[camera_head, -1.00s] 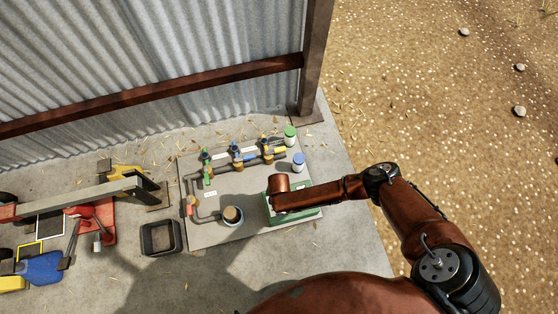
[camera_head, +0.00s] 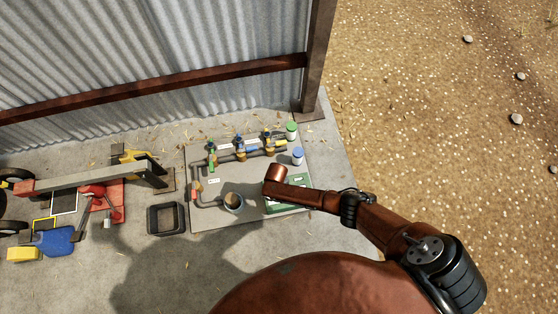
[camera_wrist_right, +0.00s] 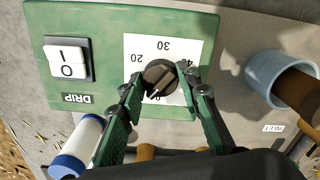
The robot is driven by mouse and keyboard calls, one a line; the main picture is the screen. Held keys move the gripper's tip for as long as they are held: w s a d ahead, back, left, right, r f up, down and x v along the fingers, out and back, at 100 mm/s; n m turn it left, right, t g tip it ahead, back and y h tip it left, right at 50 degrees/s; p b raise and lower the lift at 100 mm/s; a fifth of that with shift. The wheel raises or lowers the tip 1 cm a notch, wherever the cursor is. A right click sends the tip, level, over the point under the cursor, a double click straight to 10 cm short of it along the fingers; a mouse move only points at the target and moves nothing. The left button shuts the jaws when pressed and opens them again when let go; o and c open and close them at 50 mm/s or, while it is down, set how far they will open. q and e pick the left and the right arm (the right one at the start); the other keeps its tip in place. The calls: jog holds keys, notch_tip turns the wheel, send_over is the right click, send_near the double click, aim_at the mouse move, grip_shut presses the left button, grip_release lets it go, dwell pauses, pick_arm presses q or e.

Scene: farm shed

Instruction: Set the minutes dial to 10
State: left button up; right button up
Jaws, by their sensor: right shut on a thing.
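The minutes dial (camera_wrist_right: 158,74) is a round dark brown knob on a white scale (camera_wrist_right: 140,45) on a green panel (camera_wrist_right: 60,20); its green box (camera_head: 288,208) shows in the head view. In the right wrist view the scale appears upside down. I read 20 at left, 30 at top and part of 40 at right; the lower numbers are partly covered. My right gripper (camera_wrist_right: 163,80) is shut on the dial, one green finger at each side. I cannot clearly tell which number the dial points to. In the head view my arm hides the dial. My left gripper is not in view.
The panel has a white rocker switch (camera_wrist_right: 70,59) and a DRIP label. A blue-capped bottle (camera_wrist_right: 80,145) stands close to the fingers; a blue cup (camera_wrist_right: 270,75) is at right. Pipes with valves (camera_head: 240,150) lie behind the box. A black bin (camera_head: 166,220) stands left.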

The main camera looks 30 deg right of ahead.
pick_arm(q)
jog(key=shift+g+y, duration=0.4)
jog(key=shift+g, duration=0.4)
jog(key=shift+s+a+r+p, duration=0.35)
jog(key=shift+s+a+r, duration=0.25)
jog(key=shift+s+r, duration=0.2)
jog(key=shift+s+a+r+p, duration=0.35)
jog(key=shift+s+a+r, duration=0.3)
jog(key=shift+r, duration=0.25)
pick_arm(e)
jog(key=shift+s+a+m, duration=0.1)
jog(key=shift+m, duration=2.3)
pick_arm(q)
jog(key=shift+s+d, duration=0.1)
pick_arm(e)
jog(key=o, duration=1.2)
jog(key=shift+c, duration=0.2)
jog(key=shift+r, duration=0.1)
notch_tip(320, 180, up, 12)
